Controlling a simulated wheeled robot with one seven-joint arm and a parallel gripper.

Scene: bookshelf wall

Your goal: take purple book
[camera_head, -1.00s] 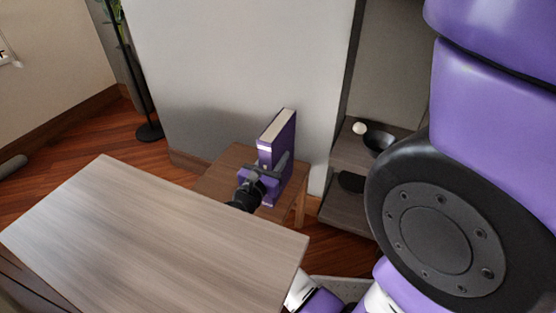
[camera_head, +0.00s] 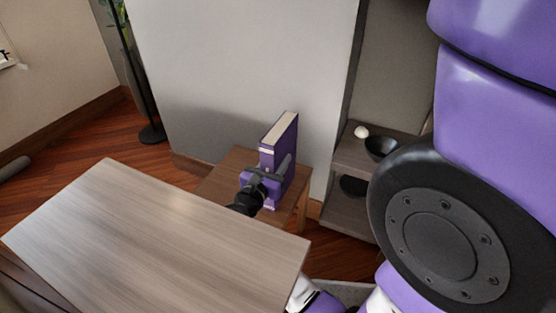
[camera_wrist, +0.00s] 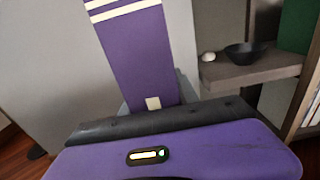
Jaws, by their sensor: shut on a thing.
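The purple book (camera_head: 284,146) stands upright at the small wooden side table (camera_head: 224,174), its pale page edge on top. My gripper (camera_head: 270,172) is shut on the book, with a finger on each side of its lower part. In the wrist view the purple spine (camera_wrist: 138,58), with white bands and a small pale square, rises from behind the dark edge of my gripper. I cannot tell whether the book's bottom touches the table.
A grey-brown tabletop (camera_head: 150,235) fills the front left, close to my gripper. A shelf unit (camera_head: 347,214) with a dark bowl (camera_head: 380,147) and a small white ball (camera_head: 361,131) stands to the right. A pale wall (camera_head: 240,70) is behind the book.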

